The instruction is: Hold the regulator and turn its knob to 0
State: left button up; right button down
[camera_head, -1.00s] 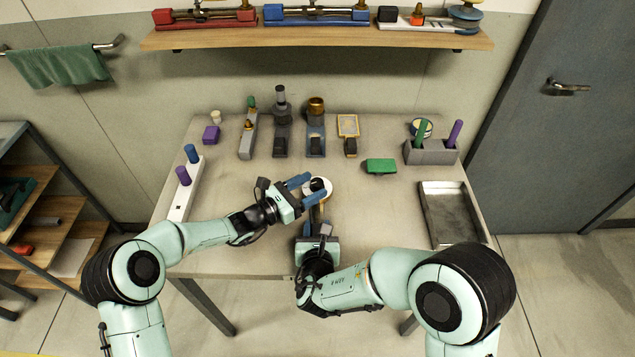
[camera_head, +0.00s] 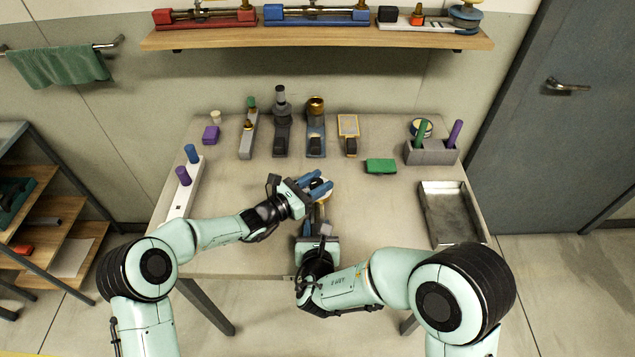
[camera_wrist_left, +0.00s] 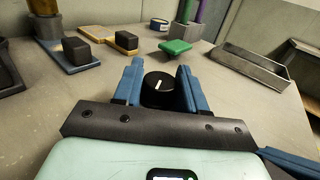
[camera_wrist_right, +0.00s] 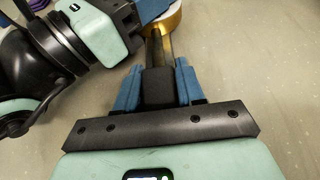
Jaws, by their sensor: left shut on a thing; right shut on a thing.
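The regulator lies in the middle of the table, with its handle toward me and its round head (camera_head: 328,188) away from me. In the right wrist view its black handle (camera_wrist_right: 158,87) sits between the blue fingers of my right gripper (camera_wrist_right: 158,85), which is shut on it; a brass-coloured rim (camera_wrist_right: 172,26) shows beyond. My left gripper (camera_wrist_left: 158,85) has its blue fingers on both sides of the black knob (camera_wrist_left: 158,88) and is shut on it. A white pointer mark shows on the knob. The scale around the knob is hidden by the fingers.
A green block (camera_head: 381,166) lies right of centre. A grey tray (camera_head: 452,240) is at the right edge. A holder (camera_head: 431,155) with green and purple handles stands behind it. Several tools stand along the back. A white rack (camera_head: 184,203) is at the left.

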pick_arm(q)
jog(key=shift+n+t+y, duration=0.5)
jog(key=shift+t, duration=0.1)
jog(key=o, duration=1)
jog(key=v, duration=1.2)
jog(key=shift+c, duration=0.2)
